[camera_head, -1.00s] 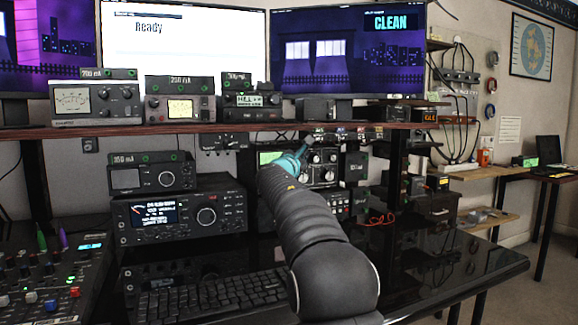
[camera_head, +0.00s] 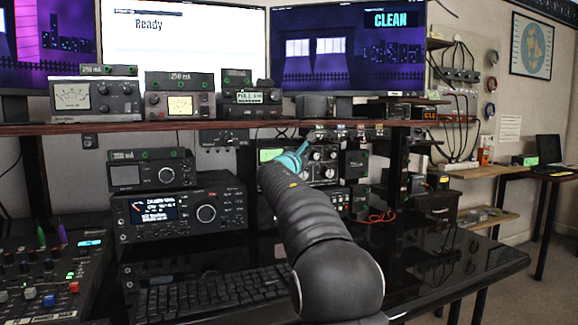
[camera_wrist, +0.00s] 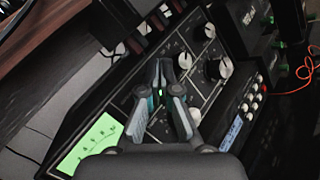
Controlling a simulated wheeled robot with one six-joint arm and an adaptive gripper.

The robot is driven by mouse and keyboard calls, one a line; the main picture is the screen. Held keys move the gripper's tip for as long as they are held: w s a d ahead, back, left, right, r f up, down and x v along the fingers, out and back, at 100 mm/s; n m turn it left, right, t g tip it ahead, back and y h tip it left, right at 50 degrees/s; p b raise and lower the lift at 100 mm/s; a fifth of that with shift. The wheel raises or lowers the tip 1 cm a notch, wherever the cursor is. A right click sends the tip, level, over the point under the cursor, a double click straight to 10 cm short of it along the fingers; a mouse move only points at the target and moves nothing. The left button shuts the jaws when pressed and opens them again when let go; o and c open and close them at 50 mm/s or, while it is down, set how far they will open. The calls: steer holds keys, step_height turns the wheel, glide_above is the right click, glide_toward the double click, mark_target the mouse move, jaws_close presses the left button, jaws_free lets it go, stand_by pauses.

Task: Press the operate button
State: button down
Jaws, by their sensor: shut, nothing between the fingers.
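My gripper (camera_wrist: 161,75) is shut and empty, in front of a black tuner panel (camera_wrist: 125,98) with white knobs and a lit green meter (camera_wrist: 93,143). No label reading "operate" is legible, so I cannot tell which control is the operate button.
A unit with a blue display (camera_wrist: 232,131) and several small buttons lies beside the tuner in the wrist view. A wooden shelf (camera_head: 200,127) runs above. A large radio (camera_head: 180,212) stands left, and an orange cable (camera_head: 380,216) lies right.

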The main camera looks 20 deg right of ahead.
steer(key=s+b, duration=0.4)
steer(key=s, duration=0.2)
stand_by(0.6)
steer(key=shift+d, duration=0.1)
stand_by(0.8)
